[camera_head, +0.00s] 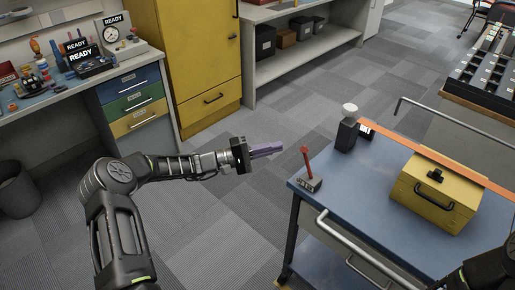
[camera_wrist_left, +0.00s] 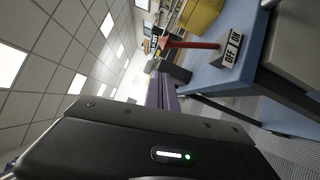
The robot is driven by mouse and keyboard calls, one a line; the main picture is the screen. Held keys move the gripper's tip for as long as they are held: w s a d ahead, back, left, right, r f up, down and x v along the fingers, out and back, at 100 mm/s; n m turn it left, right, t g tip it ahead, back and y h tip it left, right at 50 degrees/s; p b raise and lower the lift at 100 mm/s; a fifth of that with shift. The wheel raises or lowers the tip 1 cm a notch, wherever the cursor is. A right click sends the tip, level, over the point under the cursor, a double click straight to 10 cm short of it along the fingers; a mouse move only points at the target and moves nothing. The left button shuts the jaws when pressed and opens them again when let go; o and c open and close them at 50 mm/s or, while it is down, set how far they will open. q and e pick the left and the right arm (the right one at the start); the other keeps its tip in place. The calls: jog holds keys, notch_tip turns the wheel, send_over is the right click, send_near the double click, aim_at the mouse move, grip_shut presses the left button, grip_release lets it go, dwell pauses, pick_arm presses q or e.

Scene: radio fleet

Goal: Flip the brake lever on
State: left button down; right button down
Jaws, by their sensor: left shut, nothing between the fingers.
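The brake lever (camera_head: 305,158) is a red handle on a small grey base (camera_head: 310,183) at the near left corner of the blue cart top. It stands up from its base, leaning slightly left in the head view. In the left wrist view the red lever (camera_wrist_left: 190,44) shows with its OFF/ON label (camera_wrist_left: 233,47). My left gripper (camera_head: 270,150), with purple fingers, is shut and empty. It is left of the lever, pointing toward it, with a small gap. The fingers (camera_wrist_left: 160,91) also show in the left wrist view. My right gripper is out of view; only part of that arm shows.
The blue cart (camera_head: 366,193) carries a yellow box (camera_head: 437,194), a dark object with a pale knob (camera_head: 348,128) and a long orange bar (camera_head: 438,158). A metal rail (camera_head: 355,250) runs along its near side. Open carpet (camera_head: 235,235) lies left of the cart.

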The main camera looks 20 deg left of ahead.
aim_at(302, 149)
pick_arm(q)
jog(key=d, duration=0.1)
jog(key=d+p, duration=0.1)
jog(key=d, duration=0.1)
jog(key=d+r, duration=0.1)
jog(key=shift+s+d+p, duration=0.1)
jog(key=shift+d+p, duration=0.25)
jog(key=shift+d, duration=0.05)
jog(key=shift+d, duration=0.1)
jog(key=d+m, duration=0.1)
jog(key=s+d+r+m+g+y+b, duration=0.1)
jog(key=shift+d+r+m, duration=0.1)
jog(key=shift+r+m, duration=0.15)
jog(key=shift+m, duration=0.05)
jog(key=s+d+r+m+g+y+b, duration=0.1)
jog(key=d+m+y+b, duration=0.3)
jog(key=b, duration=0.7)
jog(key=s+d+m, duration=0.1)
jog(key=d, duration=0.1)
jog(key=shift+s+d, duration=0.4)
jog(key=shift+d, duration=0.1)
